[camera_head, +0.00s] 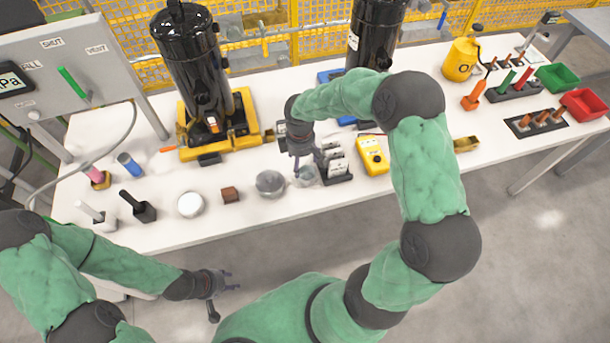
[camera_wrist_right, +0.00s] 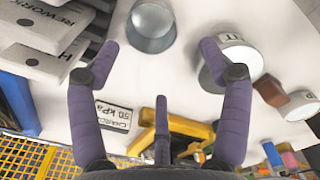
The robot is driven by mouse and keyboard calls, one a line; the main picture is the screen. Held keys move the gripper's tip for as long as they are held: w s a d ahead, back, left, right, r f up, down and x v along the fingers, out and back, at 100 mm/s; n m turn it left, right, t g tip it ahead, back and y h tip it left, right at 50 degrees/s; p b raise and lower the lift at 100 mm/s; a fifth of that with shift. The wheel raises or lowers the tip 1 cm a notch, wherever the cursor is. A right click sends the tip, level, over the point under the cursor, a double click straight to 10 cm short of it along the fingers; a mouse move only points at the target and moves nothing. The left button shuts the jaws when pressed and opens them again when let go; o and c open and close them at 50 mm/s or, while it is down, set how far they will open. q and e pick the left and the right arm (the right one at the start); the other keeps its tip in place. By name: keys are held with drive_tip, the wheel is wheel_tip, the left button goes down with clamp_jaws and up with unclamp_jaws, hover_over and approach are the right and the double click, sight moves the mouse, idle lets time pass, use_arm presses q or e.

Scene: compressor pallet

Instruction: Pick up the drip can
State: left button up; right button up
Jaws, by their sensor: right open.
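Two round grey metal vessels stand near the table's front edge. The smaller, open can (camera_head: 305,177), which I take to be the drip can, is just below my right gripper (camera_head: 308,168) and partly hidden by it. It also shows in the right wrist view (camera_wrist_right: 150,26), just beyond and between the spread fingertips, not held. The larger round vessel (camera_head: 270,184) is to its left; in the wrist view (camera_wrist_right: 236,62) one finger overlaps it. My right gripper (camera_wrist_right: 157,50) is open and empty. My left gripper (camera_head: 232,282) is empty, fingers apart, in front of the table.
White labelled blocks (camera_head: 336,165) and a yellow meter (camera_head: 373,155) stand close right of the small can. A brown block (camera_head: 230,195) and white disc (camera_head: 191,204) are to the left. Black compressors (camera_head: 195,60) stand behind. The strip along the front edge is clear.

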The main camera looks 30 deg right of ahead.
sight(305, 174)
wheel_tip(305, 174, down, 2)
drive_tip(key=shift+f, duration=0.1)
drive_tip(key=f+b, duration=0.1)
drive_tip(key=f, duration=0.2)
drive_tip(key=d+f+b, duration=0.1)
drive_tip(key=shift+s+f+b, duration=0.2)
drive_tip(key=shift+s+b, duration=0.1)
drive_tip(key=shift+s, duration=0.1)
drive_tip(key=shift+f, duration=0.4)
drive_tip(key=shift+c, duration=0.2)
drive_tip(key=shift+a, duration=0.1)
drive_tip(key=c, duration=1.2)
